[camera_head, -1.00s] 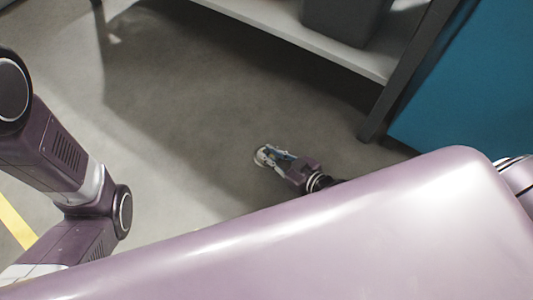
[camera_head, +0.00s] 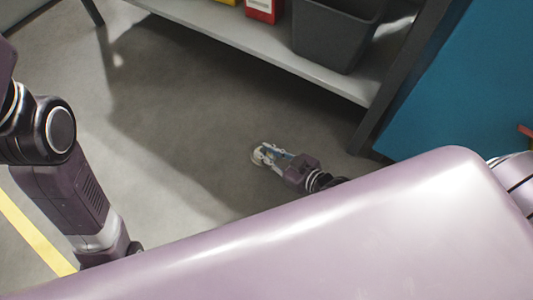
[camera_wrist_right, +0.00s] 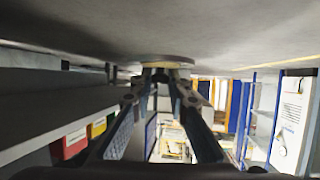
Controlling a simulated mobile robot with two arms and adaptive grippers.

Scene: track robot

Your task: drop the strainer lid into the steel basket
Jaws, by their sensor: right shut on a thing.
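The strainer lid (camera_head: 257,157) looks like a small pale round disc. It sits at the fingertips of my right gripper (camera_head: 266,153), which is shut on it over the grey floor. In the right wrist view the lid (camera_wrist_right: 152,61) is a flat disc seen nearly edge-on, at the tips of my right gripper (camera_wrist_right: 161,76). My left arm shows at the left of the head view, but its gripper is out of frame. I see no steel basket that I can make out in either view.
A grey shelf (camera_head: 250,51) runs across the top with a dark grey bin (camera_head: 327,36) and a red box (camera_head: 264,9) on it. A blue panel (camera_head: 462,92) stands at the right. The grey floor (camera_head: 180,120) around the lid is clear. A yellow line (camera_head: 36,236) marks the floor at left.

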